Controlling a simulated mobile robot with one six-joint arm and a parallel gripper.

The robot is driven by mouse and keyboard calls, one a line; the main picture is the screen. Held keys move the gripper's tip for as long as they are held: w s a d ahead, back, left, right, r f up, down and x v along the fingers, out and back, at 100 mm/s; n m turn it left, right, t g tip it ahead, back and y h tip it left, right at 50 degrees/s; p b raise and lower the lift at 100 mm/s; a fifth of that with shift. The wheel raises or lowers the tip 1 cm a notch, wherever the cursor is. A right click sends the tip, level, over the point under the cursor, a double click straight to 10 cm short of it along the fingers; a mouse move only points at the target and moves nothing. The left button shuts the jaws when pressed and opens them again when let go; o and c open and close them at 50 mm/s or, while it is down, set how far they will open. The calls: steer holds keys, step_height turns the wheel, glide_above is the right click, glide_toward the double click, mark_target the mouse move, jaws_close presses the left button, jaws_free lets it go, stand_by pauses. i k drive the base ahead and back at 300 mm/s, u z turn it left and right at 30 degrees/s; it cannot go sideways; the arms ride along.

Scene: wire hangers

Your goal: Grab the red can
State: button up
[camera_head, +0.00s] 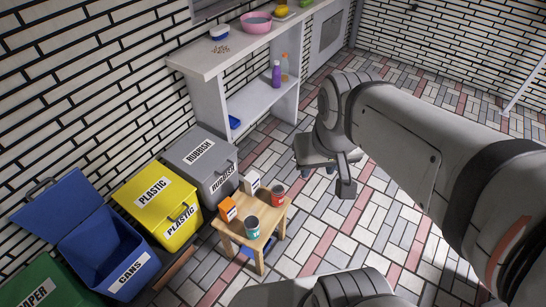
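A small red can (278,194) stands upright on the right corner of a low wooden stool (268,222). Beside it on the stool are a white carton (251,182), an orange carton (228,208) and a can with a teal label (252,227). My gripper (346,188) hangs in the air to the right of the stool, apart from the red can. The fingers are small and dark here, and I cannot see whether they are open or shut.
Left of the stool stand a closed grey rubbish bin (203,165), a closed yellow plastic bin (160,205), an open blue cans bin (104,256) and a green paper bin (40,286). A white shelf unit (214,88) lines the wall. Tiled floor right of the stool is clear.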

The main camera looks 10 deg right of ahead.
mark_target(278, 192)
steer(key=u, duration=0.1)
steer(key=k, duration=0.55)
steer(key=z, duration=2.1)
steer(key=i, duration=1.4)
steer(key=u, duration=2.45)
steer(key=i, duration=1)
